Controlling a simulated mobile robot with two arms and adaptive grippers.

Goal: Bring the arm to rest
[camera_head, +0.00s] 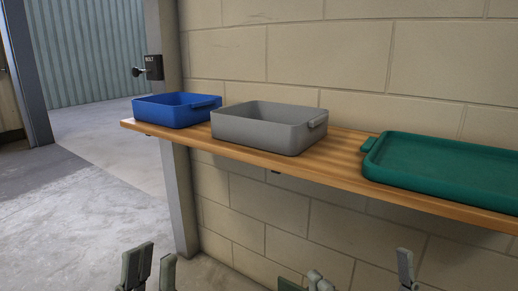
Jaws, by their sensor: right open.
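My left gripper (152,268) shows at the bottom edge, left of the middle. Its two grey fingers stand apart with a narrow empty gap. My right gripper (362,277) is at the bottom edge, right of the middle. It is open and empty, one finger well to each side. Both grippers appear below the wooden shelf, clear of the trays. Most of both arms is out of view.
The wooden shelf (345,150) runs along the block wall (300,215). It carries a blue tray (172,113), a grey tray (255,132) and a green tray (445,175). A black key box (154,67) hangs on the post at left. Open floor (80,215) lies left.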

